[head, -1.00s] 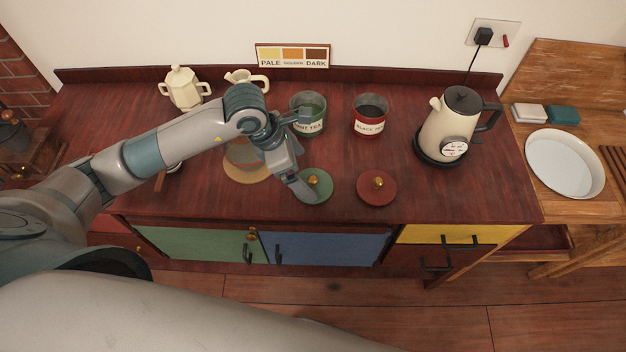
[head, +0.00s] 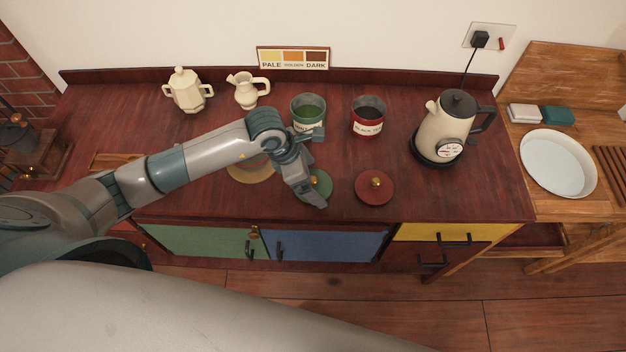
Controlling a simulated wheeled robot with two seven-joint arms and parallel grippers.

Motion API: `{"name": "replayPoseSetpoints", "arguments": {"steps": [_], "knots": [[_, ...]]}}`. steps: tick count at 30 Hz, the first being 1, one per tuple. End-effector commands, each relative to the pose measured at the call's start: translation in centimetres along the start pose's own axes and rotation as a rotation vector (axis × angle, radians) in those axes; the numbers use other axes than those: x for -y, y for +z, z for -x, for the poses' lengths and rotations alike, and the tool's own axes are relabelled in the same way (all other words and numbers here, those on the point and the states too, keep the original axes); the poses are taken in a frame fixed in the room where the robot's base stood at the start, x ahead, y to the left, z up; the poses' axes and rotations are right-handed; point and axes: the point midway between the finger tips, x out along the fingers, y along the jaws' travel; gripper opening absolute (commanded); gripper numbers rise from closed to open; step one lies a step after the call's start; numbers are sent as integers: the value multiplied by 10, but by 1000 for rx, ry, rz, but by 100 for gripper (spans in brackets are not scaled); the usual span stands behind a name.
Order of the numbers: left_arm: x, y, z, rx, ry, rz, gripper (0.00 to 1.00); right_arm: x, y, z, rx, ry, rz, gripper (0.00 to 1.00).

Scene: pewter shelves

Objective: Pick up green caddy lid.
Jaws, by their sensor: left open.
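The green caddy lid (head: 326,186) lies flat on the dark red cabinet top, in front of the green mint tea caddy (head: 309,113). My left gripper (head: 316,192) is directly over the lid and points down at it. The gripper hides the lid's left and middle parts, including its knob. The jaws are open. I cannot tell whether the fingers touch the lid. My right gripper does not show.
A red lid (head: 375,187) lies just right of the green lid, with the black tea caddy (head: 368,116) behind it. A cream kettle (head: 447,128) stands further right. A sugar pot (head: 187,92) and a jug (head: 246,92) stand at the back left. A round tan mat (head: 245,174) lies partly under my arm.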

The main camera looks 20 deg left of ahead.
Motion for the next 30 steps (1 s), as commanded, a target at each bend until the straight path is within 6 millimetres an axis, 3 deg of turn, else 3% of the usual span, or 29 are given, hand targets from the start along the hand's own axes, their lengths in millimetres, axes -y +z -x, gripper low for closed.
{"name": "replayPoseSetpoints", "arguments": {"steps": [17, 22, 30], "knots": [[0, -1, -6, 0, 0, 0, 94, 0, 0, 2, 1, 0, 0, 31], [0, -1, -6, 0, 0, 0, 56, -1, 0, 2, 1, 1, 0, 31], [0, 0, -6, 0, 0, 0, 56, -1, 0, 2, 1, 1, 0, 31]]}}
